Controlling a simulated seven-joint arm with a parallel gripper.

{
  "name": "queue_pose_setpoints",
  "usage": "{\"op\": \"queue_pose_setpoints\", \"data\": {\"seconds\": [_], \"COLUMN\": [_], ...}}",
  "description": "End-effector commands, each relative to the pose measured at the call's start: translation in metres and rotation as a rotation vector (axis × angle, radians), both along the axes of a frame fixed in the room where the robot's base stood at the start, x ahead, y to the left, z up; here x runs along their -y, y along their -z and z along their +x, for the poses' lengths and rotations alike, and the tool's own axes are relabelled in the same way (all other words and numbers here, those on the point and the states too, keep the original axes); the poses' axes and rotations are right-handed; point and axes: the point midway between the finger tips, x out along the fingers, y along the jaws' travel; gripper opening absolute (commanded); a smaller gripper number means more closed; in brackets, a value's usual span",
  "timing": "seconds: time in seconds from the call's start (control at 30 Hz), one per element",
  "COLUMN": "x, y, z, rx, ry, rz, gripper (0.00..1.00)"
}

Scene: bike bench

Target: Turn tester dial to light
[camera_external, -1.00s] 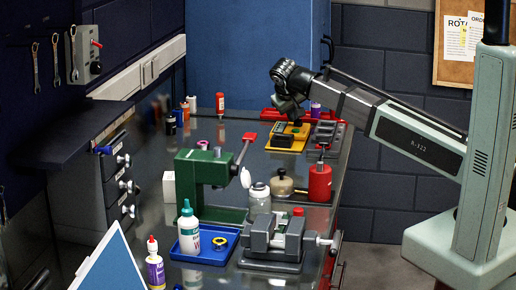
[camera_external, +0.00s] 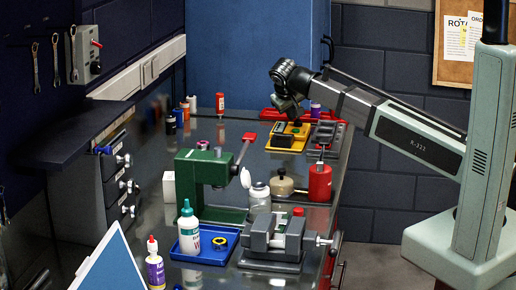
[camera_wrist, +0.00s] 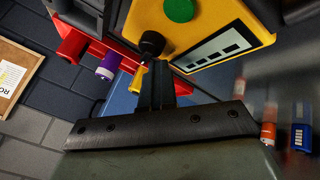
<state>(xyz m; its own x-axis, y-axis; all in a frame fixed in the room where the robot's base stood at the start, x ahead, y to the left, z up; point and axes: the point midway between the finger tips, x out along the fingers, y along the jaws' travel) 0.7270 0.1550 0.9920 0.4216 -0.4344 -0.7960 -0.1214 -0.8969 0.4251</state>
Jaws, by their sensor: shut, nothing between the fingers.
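The yellow tester (camera_external: 283,142) sits at the far end of the bench. In the wrist view the tester (camera_wrist: 235,17) fills the top, with a green round part (camera_wrist: 180,9) and a pale panel with several dark squares (camera_wrist: 208,46). A black round knob (camera_wrist: 152,42) shows at its edge, just beyond my fingertips; I cannot tell whether it is the dial or whether they touch it. My gripper (camera_external: 294,115) points down over the tester. In the wrist view its fingers (camera_wrist: 155,75) are together and empty. No lit lamp can be made out.
A red can (camera_external: 320,183), green press (camera_external: 205,168) and grey vise (camera_external: 275,240) stand nearer the camera.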

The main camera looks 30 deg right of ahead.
Motion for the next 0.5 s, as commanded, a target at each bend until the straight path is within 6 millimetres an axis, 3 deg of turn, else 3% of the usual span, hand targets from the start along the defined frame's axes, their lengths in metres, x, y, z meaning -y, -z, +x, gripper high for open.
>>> {"op": "queue_pose_setpoints", "data": {"seconds": [0.5], "x": [-0.0038], "y": [0.0039], "z": [-0.0015], "rx": [-0.015], "ry": [0.005], "rz": [0.004], "gripper": [0.0]}}
